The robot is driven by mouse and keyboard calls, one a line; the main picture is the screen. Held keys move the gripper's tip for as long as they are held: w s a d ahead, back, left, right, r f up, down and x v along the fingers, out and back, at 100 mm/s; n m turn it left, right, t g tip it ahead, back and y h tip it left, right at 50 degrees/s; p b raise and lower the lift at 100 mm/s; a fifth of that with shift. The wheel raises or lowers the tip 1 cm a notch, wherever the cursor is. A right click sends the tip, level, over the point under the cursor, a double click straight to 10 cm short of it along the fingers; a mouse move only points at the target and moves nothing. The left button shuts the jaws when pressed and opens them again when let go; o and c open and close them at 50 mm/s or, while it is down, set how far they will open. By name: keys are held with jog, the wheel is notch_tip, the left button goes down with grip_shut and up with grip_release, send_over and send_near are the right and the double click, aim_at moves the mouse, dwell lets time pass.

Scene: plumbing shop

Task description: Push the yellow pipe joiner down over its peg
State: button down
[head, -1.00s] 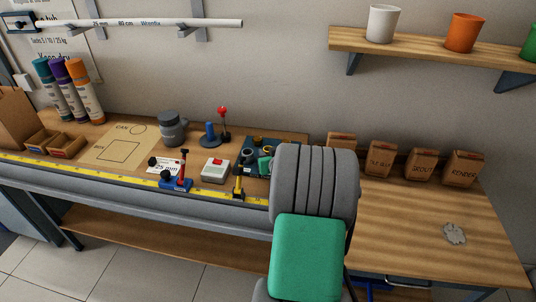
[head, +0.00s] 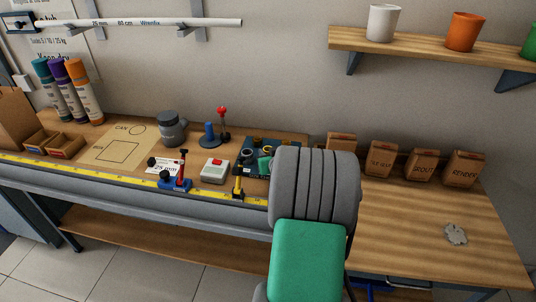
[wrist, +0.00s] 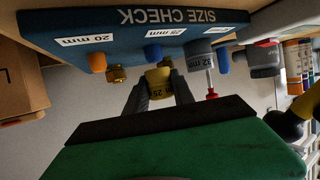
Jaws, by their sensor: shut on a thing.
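The yellow pipe joiner (wrist: 159,86), marked 25, is between the two fingers of my gripper (wrist: 160,94) in the wrist view, which is upside down. My gripper is shut on it. A blue peg (wrist: 153,54) by the 25 mm label of the dark blue size-check board (wrist: 105,30) shows just past the joiner. I cannot tell whether the joiner is around the peg or apart from it. In the head view my arm hides much of the board (head: 284,146) and my gripper's tips.
A brass fitting (wrist: 117,74) is by an orange peg (wrist: 96,62), and a grey 32 mm joiner (wrist: 200,55) sits on the joiner's other side. The bench's right part is mostly clear.

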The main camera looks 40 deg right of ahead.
jog(key=shift+f, duration=0.1)
jog(key=shift+f+b, duration=1.1)
jog(key=shift+b, duration=0.15)
jog(key=c, duration=1)
grip_release()
jog(key=v, duration=0.7)
jog(key=shift+s+a+r, duration=0.15)
jog(key=shift+s+a, duration=0.1)
jog(key=shift+s, duration=0.15)
